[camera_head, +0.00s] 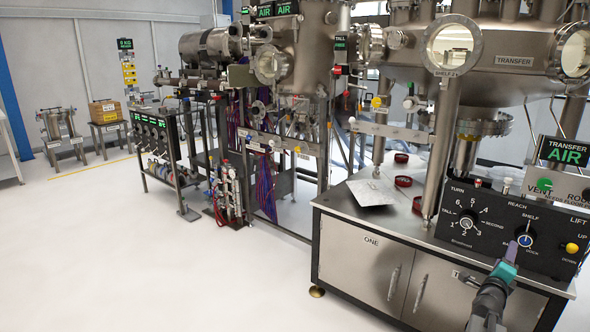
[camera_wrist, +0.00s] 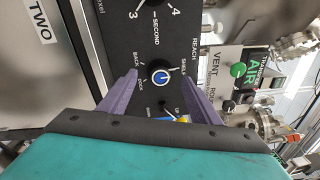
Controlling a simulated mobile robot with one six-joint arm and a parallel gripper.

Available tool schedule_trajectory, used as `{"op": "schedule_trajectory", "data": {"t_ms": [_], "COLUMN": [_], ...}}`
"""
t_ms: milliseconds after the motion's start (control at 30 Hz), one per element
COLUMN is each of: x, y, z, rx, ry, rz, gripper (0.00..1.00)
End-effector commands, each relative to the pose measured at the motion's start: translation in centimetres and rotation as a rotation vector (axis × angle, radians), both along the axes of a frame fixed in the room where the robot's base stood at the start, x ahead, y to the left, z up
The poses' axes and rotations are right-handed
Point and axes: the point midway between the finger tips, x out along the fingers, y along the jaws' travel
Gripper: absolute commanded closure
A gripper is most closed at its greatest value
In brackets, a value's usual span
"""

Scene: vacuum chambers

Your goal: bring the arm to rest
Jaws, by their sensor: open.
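My gripper (camera_head: 513,249) is in front of the black control panel (camera_head: 484,205) at the lower right of the head view. In the wrist view its two purple fingers (camera_wrist: 158,84) stand apart with nothing held between them. The blue-and-white REACH knob (camera_wrist: 161,77) appears in the gap between the fingertips, beyond them. The same knob shows in the head view (camera_head: 525,240), just right of the fingertips. I cannot tell exactly how far the fingertips are from the panel. My arm reaches up from the bottom edge of the head view.
A steel cabinet (camera_head: 345,250) with a metal plate (camera_head: 371,192) on top stands left. Open white floor (camera_head: 150,260) lies farther left.

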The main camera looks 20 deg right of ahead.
Motion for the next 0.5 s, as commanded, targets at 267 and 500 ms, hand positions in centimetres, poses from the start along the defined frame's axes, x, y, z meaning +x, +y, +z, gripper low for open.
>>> {"op": "schedule_trajectory", "data": {"t_ms": [267, 500], "x": [8.2, 13.9], "y": [8.0, 16.8], "z": [-2.7, -6.8], "rx": [0.051, 0.097], "ry": [0.046, 0.118], "rz": [0.139, 0.272], "gripper": [0.43, 0.43]}}
